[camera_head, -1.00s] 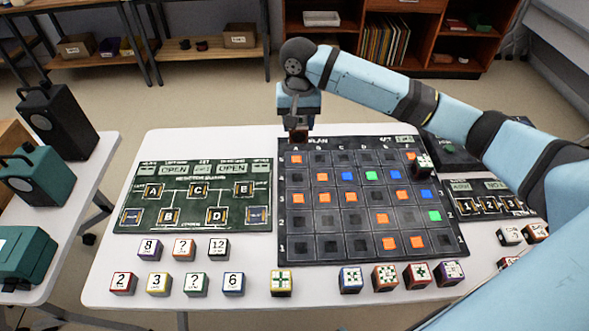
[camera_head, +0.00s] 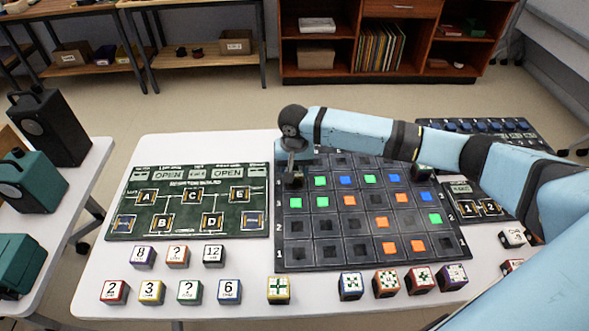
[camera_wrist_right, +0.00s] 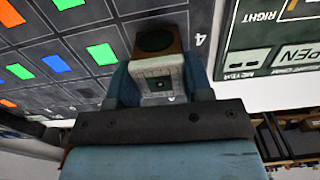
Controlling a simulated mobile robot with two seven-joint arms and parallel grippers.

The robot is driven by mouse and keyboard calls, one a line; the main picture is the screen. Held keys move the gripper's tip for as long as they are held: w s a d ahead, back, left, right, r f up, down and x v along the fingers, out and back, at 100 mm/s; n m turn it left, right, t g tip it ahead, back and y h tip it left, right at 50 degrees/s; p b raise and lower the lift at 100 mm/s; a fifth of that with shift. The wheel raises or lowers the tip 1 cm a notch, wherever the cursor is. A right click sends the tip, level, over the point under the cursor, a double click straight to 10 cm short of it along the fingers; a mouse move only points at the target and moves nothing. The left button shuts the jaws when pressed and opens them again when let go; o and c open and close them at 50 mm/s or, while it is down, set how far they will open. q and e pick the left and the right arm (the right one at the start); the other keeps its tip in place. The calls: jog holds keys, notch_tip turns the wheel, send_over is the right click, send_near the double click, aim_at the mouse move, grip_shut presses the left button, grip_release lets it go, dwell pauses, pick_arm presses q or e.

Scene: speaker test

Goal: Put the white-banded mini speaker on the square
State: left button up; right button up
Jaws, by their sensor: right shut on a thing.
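My right gripper (camera_head: 294,178) is low over the left edge of the dark lettered grid board (camera_head: 320,259), around the row marked 4. In the right wrist view (camera_wrist_right: 160,90) it is shut on a small block (camera_wrist_right: 161,72) with a pale white face, a small dark square mark and a brown side with a dark round patch. I cannot tell if it touches the board. A small dark block (camera_head: 423,171) with a pale part is partly hidden by my right arm. I cannot tell which one is the white-banded mini speaker. My left gripper is out of view.
A green panel (camera_head: 122,224) lies left of the board. Several marked cubes stand along the front, such as a yellow one (camera_head: 278,290). Larger speakers (camera_head: 50,125) stand on a side table. My right arm covers the board's far right part.

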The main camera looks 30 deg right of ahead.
aim_at(294, 168)
jog(key=o, duration=1)
jog(key=shift+c, duration=0.2)
notch_tip(294, 168, up, 12)
jog(key=p, duration=0.1)
jog(key=shift+p, duration=0.4)
